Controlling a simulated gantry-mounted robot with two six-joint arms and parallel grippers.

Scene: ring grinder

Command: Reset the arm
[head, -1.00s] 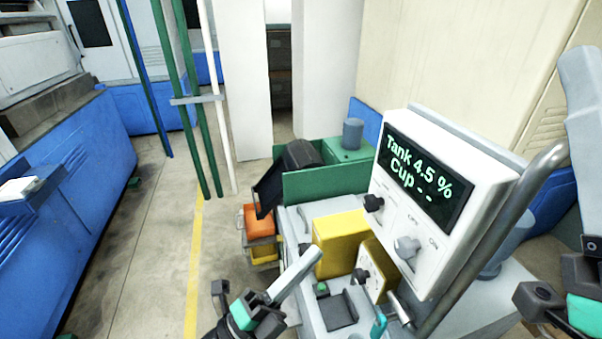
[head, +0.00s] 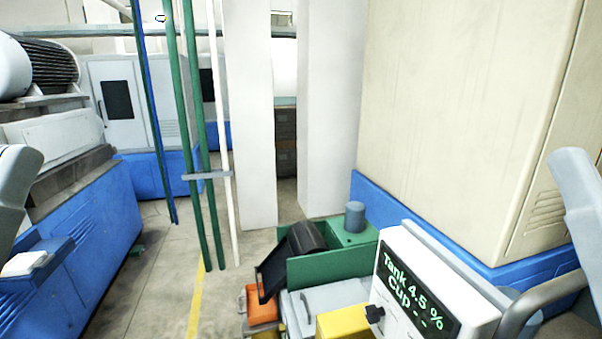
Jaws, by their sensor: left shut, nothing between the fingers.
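Neither of my grippers shows in the head view. Only a pale grey link of my left arm shows at the left edge, and a pale grey link of my right arm at the right edge. The white control box with its dark display (head: 418,295) stands at the lower right, cut off by the bottom edge. Its green text reads "Tank 4.5 %" and "Cup - -".
A green tank unit (head: 330,266) with a blue-grey cylinder (head: 354,217) stands behind the box. A yellow block (head: 343,323) and an orange bin (head: 262,307) are near the bottom. Green pipes (head: 192,150) stand left of centre. Blue machinery (head: 85,235) lines the left; bare floor lies between.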

